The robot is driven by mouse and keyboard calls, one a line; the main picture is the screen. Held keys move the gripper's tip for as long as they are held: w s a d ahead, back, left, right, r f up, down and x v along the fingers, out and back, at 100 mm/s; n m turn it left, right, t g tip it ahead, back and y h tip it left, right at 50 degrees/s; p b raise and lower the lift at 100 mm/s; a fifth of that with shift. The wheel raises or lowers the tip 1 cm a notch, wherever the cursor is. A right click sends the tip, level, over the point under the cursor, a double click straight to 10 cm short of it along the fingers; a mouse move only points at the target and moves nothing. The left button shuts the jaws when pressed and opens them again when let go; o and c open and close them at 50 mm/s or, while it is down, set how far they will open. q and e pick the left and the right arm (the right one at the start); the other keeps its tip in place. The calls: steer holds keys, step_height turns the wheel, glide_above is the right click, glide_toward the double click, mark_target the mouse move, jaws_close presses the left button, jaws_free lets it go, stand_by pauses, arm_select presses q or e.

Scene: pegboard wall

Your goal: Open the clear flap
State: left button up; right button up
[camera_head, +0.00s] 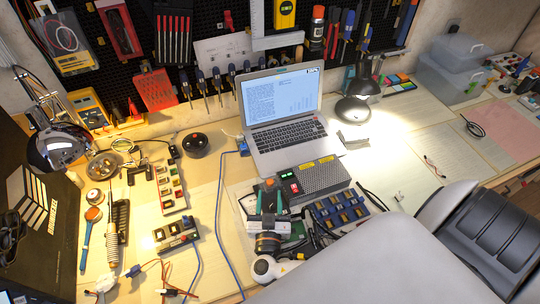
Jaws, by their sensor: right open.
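The black ribbed box (323,178) stands on the bench in front of the laptop. My right gripper (267,195) is open, just left of the box's left end, pointing away from me. I cannot tell whether it touches the box. My right arm's white links cover the bench at the lower right. My left gripper is not in view.
The open laptop (283,110) stands behind the box. A lit lamp (356,105) is at right. A blue cable (223,190) runs along the left. Tools crowd the left bench.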

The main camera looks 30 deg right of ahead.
mark_target(270, 184)
steer(key=x, duration=0.4)
steer(key=shift+p, duration=0.4)
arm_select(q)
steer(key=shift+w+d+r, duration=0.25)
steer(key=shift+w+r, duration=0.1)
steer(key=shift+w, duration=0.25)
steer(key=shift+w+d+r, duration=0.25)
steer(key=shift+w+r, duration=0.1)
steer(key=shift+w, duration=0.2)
arm_select(e)
steer(key=shift+w+d, duration=0.15)
steer(key=shift+w, duration=0.1)
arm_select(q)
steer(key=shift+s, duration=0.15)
arm_select(e)
jaws_close()
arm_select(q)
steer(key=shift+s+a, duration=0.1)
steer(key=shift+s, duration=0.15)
